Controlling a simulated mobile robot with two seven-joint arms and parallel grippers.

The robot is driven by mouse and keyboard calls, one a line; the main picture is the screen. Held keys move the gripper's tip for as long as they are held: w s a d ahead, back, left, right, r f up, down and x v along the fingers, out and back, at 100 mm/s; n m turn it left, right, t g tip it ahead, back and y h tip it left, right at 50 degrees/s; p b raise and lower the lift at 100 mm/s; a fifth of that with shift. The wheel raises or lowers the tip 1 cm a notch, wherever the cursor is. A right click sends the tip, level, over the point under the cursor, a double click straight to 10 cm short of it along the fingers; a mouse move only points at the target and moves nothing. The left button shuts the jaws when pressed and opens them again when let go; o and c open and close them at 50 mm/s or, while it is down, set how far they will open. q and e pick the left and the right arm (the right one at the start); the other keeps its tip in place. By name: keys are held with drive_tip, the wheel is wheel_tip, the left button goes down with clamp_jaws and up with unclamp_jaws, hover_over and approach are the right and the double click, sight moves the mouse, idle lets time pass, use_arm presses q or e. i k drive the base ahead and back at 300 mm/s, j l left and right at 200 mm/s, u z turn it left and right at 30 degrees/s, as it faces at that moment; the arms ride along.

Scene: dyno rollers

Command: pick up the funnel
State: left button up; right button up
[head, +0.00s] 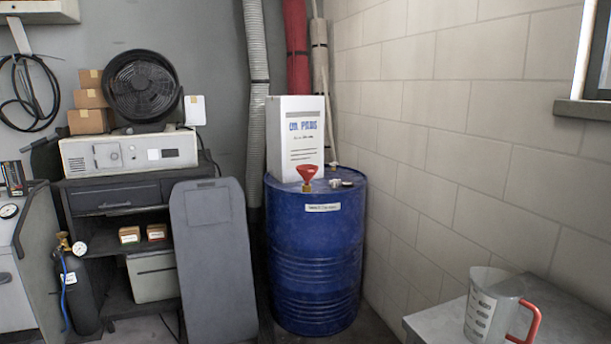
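A red funnel (307,173) stands upright on top of a blue drum (317,250) in the corner of the room. Its wide cone faces up, and its lower end meets a small brass-coloured fitting (307,187) on the drum's lid. A white box (295,137) with blue lettering stands on the drum just behind the funnel. Neither of my grippers is in view.
A grey creeper board (213,255) leans against a dark cabinet left of the drum. A clear measuring jug (487,306) with a red handle stands on a grey table (565,322) at the front right. A block wall closes the right side.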

sight(307, 172)
drive_tip(key=i+j, duration=0.2)
drive_tip(key=i, duration=0.3)
drive_tip(key=i+j, duration=0.25)
drive_tip(key=i, duration=0.25)
drive_tip(key=i+j, duration=0.2)
drive_tip(key=i, duration=0.3)
drive_tip(key=i+j, duration=0.2)
drive_tip(key=i, duration=0.3)
drive_tip(key=i+l, duration=0.15)
drive_tip(key=i, duration=0.35)
drive_tip(key=i+l, duration=0.2)
drive_tip(key=i, duration=0.25)
drive_tip(key=i+j+u, duration=0.05)
